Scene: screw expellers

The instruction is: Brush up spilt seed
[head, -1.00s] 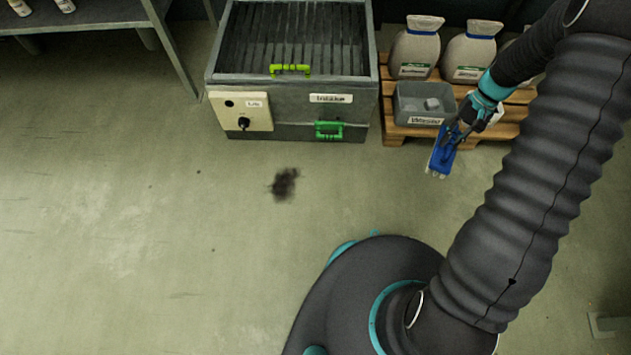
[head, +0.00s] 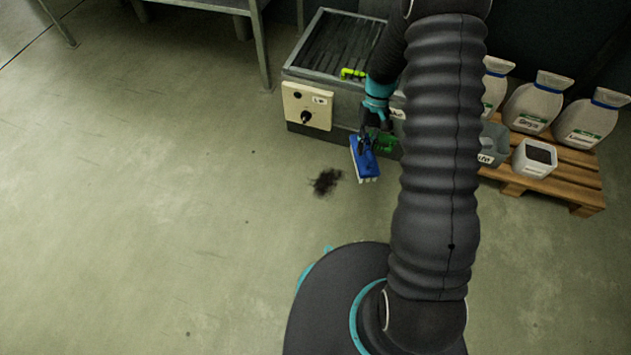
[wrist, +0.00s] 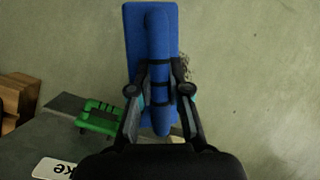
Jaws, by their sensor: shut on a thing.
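The spilt seed (head: 326,181) is a small dark patch on the floor in front of the grey machine. My gripper (head: 368,143) is shut on a blue brush with pale bristles (head: 364,160), just right of the seed and apart from it. In the wrist view my gripper (wrist: 160,92) grips the brush's round handle (wrist: 158,45), with the blue brush body (wrist: 134,50) beneath. A speckled edge of the seed (wrist: 186,68) shows beside the brush there. Whether the bristles touch the floor I cannot tell.
The grey machine (head: 330,85) stands behind, with a green handle (wrist: 100,118) low on its front, close to my gripper. A wooden pallet (head: 560,185) at right bears sacks, a grey bin (head: 494,140) and a white container (head: 534,158). Floor to the left is clear.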

